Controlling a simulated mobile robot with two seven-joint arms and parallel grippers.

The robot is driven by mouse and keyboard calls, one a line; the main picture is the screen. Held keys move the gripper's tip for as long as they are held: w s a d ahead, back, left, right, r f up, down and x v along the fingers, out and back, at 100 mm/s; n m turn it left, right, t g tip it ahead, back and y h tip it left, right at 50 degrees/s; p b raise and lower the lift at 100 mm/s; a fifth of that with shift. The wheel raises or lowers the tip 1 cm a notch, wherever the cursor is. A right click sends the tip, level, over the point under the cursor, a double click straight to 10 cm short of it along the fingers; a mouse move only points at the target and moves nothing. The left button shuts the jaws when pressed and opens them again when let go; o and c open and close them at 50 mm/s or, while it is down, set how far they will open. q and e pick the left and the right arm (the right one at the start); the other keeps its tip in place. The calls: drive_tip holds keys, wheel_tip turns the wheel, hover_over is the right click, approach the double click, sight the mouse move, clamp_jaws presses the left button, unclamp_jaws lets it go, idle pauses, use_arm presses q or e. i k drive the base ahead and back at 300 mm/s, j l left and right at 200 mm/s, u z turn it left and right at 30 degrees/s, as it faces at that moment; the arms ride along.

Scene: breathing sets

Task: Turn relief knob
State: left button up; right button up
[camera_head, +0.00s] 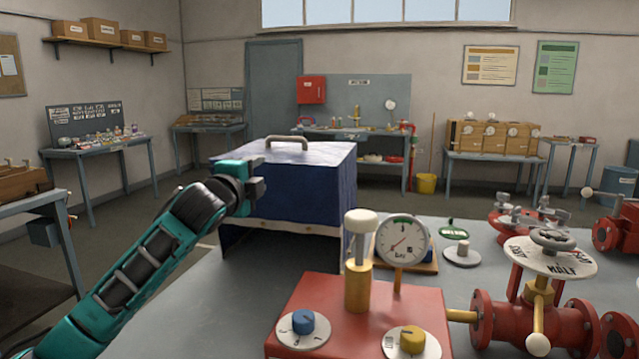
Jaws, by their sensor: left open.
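A red box (335,290) stands on the grey table in front. On its top are a blue knob (303,322) on a white dial plate at the left and a yellow knob (411,339) on a white plate at the right. I cannot read which one is the relief knob. A brass column with a white cap (361,222) and a round pressure gauge (402,241) rise from the box. My left gripper (258,177) is open, beside the dark blue case, well behind and left of both knobs, touching neither. My right gripper is not in view.
The dark blue case (310,190) with a top handle stands at the table's back left. Red pipework with a handwheel (553,240) and a white disc fills the right. The grey table (225,308) is clear left of the red box.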

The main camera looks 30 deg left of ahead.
sight(302, 321)
drive_tip(key=k+l, duration=0.2)
drive_tip(key=k, duration=0.3)
drive_tip(key=k+l, duration=0.25)
drive_tip(key=k, duration=0.2)
